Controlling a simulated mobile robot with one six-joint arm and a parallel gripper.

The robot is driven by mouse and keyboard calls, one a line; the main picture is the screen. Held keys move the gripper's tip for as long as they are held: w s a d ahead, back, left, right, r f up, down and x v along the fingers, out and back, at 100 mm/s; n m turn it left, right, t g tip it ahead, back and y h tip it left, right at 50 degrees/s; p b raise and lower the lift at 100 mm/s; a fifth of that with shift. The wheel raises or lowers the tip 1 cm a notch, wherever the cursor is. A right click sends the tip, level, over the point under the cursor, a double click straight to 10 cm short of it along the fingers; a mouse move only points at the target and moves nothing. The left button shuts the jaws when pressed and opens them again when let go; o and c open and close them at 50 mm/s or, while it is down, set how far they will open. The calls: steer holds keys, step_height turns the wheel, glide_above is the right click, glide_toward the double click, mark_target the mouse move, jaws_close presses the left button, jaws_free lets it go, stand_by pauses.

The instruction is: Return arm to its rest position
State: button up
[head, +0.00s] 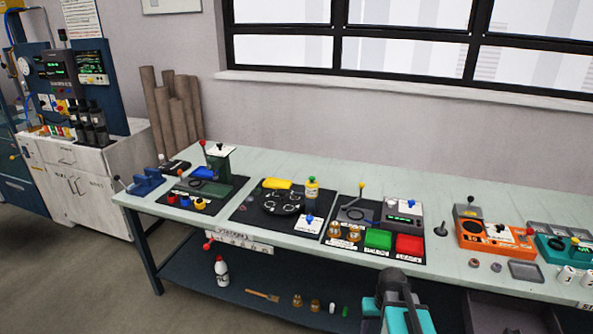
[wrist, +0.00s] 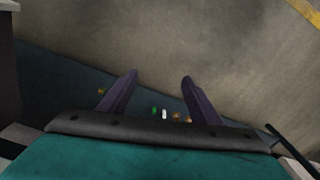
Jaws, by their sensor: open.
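My gripper (wrist: 159,82) shows in the wrist view with its two dark fingers spread apart and nothing between them. It points down past the lower shelf towards the bare floor. In the head view the teal and dark end of my arm (head: 398,305) is at the bottom, right of the middle, in front of the workbench (head: 270,160). The fingertips cannot be made out there. The gripper appears apart from the bench and everything on it.
The bench carries black mats with devices, a green tray (head: 378,239), a red tray (head: 410,245) and an orange unit (head: 494,235). The lower shelf (head: 205,262) holds a white bottle (head: 221,270), a brush (head: 262,295) and small parts. Floor at front left is clear.

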steer(key=s+a+f, duration=0.2)
steer(key=s+a, duration=0.1)
steer(key=a, duration=0.6)
steer(key=s+f+g+b, duration=0.5)
steer(key=s+f+b, duration=0.4)
steer(key=s+f, duration=1.6)
step_height(320, 180, down, 3)
steer(key=shift+d+n+g, duration=0.15)
steer(key=shift+n+g, duration=0.15)
steer(key=shift+c, duration=0.2)
steer(key=c, duration=0.6)
steer(key=shift+c, duration=0.2)
